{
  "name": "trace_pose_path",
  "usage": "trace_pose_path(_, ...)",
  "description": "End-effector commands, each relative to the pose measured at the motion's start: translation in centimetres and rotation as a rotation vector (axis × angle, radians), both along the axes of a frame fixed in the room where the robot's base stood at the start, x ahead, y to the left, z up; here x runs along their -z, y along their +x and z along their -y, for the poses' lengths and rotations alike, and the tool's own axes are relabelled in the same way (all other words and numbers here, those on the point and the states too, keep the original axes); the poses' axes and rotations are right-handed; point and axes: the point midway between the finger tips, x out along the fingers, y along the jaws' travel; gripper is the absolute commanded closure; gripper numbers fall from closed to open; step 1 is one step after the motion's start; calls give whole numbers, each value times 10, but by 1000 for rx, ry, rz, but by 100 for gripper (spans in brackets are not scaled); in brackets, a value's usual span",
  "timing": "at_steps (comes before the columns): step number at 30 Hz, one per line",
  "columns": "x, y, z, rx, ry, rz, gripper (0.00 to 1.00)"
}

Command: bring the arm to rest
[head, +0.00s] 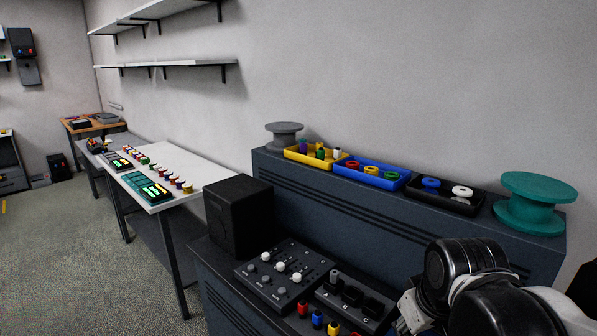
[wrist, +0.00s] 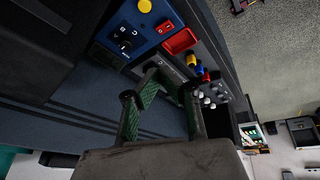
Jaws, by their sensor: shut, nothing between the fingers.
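My gripper (wrist: 158,92) shows in the wrist view, with its green-lined fingers reaching up from the bottom of the picture. It is shut with nothing held in it. Past the fingers are a dark blue cabinet face and a blue panel (wrist: 133,38) with a yellow button and a dial. In the head view my black and white arm is folded at the lower right, in front of the cabinet. My gripper cannot be made out in that view.
A dark cabinet (head: 400,205) carries a yellow tray (head: 303,157), blue tray, black tray and teal spool (head: 530,203). Below are a black box (head: 238,215), a knob panel (head: 262,283) and a panel marked A, B, C (head: 352,303).

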Motion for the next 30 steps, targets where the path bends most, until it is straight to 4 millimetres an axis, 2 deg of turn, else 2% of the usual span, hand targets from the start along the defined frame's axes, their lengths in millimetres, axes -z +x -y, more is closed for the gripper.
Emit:
trace_pose_path(6,-9,-28,0,119,58,101,100)
trace_pose_path(12,-13,-47,0,207,111,178,100)
trace_pose_path(18,-15,-55,0,247,138,214,100)
trace_pose_path(30,-16,-55,0,251,141,217,100)
